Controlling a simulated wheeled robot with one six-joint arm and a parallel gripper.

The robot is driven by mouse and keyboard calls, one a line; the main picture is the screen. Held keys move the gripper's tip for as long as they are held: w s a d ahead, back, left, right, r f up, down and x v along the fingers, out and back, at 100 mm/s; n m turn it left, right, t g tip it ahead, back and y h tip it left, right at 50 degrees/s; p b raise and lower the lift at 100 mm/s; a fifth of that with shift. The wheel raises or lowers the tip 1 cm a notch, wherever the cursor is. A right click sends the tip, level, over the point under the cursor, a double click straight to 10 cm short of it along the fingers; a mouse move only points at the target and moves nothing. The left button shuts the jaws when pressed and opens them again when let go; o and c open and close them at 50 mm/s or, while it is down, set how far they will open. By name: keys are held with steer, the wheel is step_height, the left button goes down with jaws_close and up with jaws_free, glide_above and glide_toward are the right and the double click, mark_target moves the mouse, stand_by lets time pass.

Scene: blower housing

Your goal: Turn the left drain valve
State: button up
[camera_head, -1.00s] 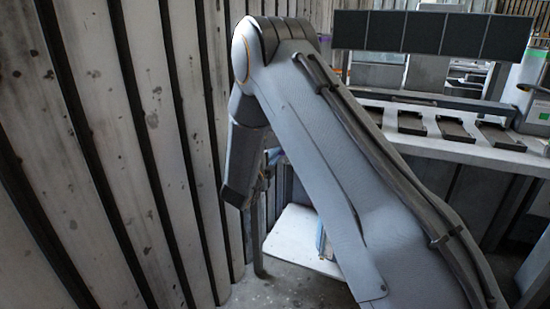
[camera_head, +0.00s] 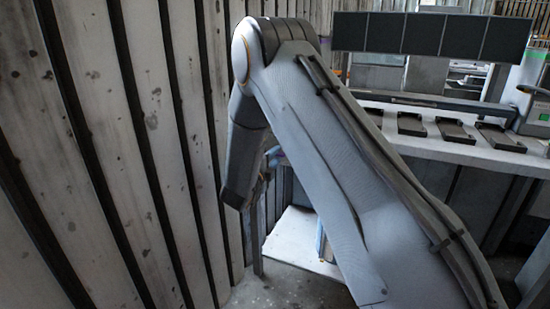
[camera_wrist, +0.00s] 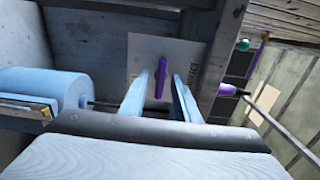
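A purple valve handle (camera_wrist: 161,76) stands upright against a pale plate (camera_wrist: 143,56) with partly hidden lettering that seems to begin "Drain". My gripper (camera_wrist: 160,84) shows in the wrist view as two light-blue fingers, spread apart. The handle appears in the gap between the fingertips, with space on both sides. It looks to be beyond or level with the tips; the exact depth is unclear. No contact is visible. In the head view my own arm hides the valve and most of the gripper.
A light-blue cylinder (camera_wrist: 40,90) lies left of the fingers. At right are another purple part (camera_wrist: 232,90), a teal knob (camera_wrist: 242,45) and a slanted pipe (camera_wrist: 280,130). In the head view, a ribbed wall (camera_head: 110,150) runs close along the left and a workbench (camera_head: 450,150) stands at right.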

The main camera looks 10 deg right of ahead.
steer(key=v, duration=0.7)
steer(key=shift+s+a, duration=0.25)
steer(key=shift+s, duration=0.05)
